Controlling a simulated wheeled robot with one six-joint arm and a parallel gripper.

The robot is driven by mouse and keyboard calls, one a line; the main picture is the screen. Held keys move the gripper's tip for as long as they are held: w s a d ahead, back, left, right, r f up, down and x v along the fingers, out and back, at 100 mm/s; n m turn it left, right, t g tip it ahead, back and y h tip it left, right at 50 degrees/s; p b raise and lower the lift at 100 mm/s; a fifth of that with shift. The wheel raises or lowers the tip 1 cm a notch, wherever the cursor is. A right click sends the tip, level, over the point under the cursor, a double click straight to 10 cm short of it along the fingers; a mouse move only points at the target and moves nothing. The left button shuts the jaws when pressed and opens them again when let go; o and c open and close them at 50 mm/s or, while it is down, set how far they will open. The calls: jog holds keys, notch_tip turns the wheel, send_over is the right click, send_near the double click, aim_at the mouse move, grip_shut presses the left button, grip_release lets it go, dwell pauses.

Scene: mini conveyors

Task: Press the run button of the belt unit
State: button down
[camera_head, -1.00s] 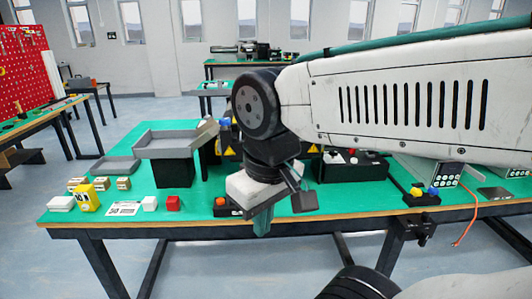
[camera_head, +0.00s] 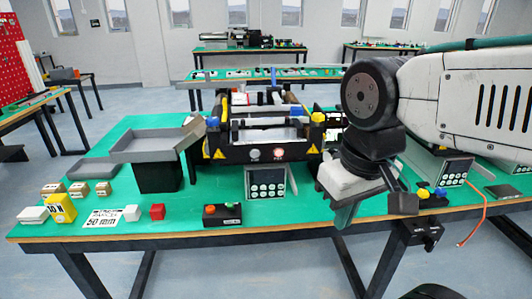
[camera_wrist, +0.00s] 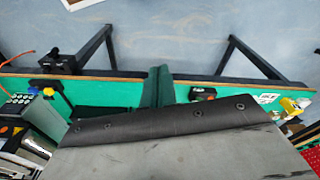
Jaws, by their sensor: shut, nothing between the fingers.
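The belt unit (camera_head: 235,152) stands at the middle of the green table, with a black frame, yellow warning triangles and blue and yellow fittings. Its front bears a pale round button (camera_head: 253,154) and a red one (camera_head: 279,153). A grey keypad box (camera_head: 267,182) stands before it. A small black button box (camera_head: 222,216) with an orange-red button lies near the table's front edge; it also shows in the wrist view (camera_wrist: 203,94). I cannot read which button is run. My gripper (camera_head: 343,218) is shut and empty, pointing down right of the button box, apart from it; its fingers show in the wrist view (camera_wrist: 158,88).
A grey tray on a black stand (camera_head: 150,145) is at the left. Another keypad box (camera_head: 454,170) and an orange cable (camera_head: 478,220) are at the right.

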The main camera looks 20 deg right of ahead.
aim_at(255, 154)
jog(key=shift+w, duration=0.1)
jog(key=w+d+f+n+h, duration=0.3)
jog(key=w+h, duration=0.3)
jog(key=w, duration=0.5)
jog(key=w+a+f+n+t+h, duration=0.1)
jog(key=w+a+f+n+t, duration=0.1)
jog(key=w, duration=0.4)
jog(key=w+a+f+n+t+h, duration=0.2)
jog(key=w+a+n+t, duration=0.1)
jog(key=w+a, duration=0.4)
jog(key=shift+w+f+n+t, duration=0.25)
jog(key=shift+f+n+t, duration=0.15)
jog(key=shift+n, duration=0.1)
jog(key=w+d, duration=0.2)
jog(key=w, duration=0.6)
jog(key=shift+w+d, duration=0.2)
jog(key=shift+d, duration=0.2)
